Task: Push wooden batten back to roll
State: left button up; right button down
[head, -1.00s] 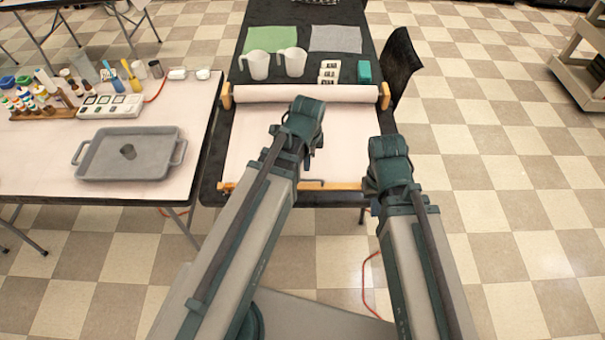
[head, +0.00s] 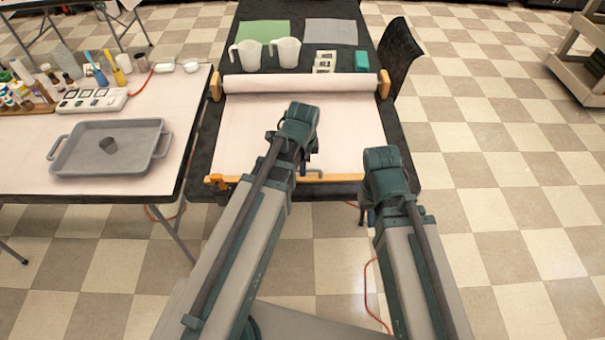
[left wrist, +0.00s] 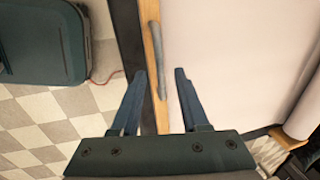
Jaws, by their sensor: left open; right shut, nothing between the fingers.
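The wooden batten (head: 340,178) lies along the near edge of the black table, at the front end of the pale sheet (head: 345,130). A grey bar handle sits on it; the handle (left wrist: 156,55) shows in the left wrist view on the batten (left wrist: 150,25). The roll (head: 300,83) lies across the table farther back between wooden end pieces. My left gripper (left wrist: 160,80) is open, its fingers on either side of the batten and handle's near end; contact is unclear. My right gripper (head: 371,216) is shut and empty, mostly hidden under its wrist, near the table's front right corner.
Behind the roll stand two white jugs (head: 285,52), white frames (head: 325,62) and a teal block (head: 361,62). A side table at left bears a grey tray (head: 75,170) and paints. A black chair (head: 402,50) stands at the right.

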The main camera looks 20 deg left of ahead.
pick_arm(q)
jog(key=shift+w+f+b, duration=0.15)
jog(key=shift+f+b, duration=0.3)
jog(key=shift+f, duration=0.45)
jog(key=shift+r, duration=0.1)
grip_shut()
dwell(0.7)
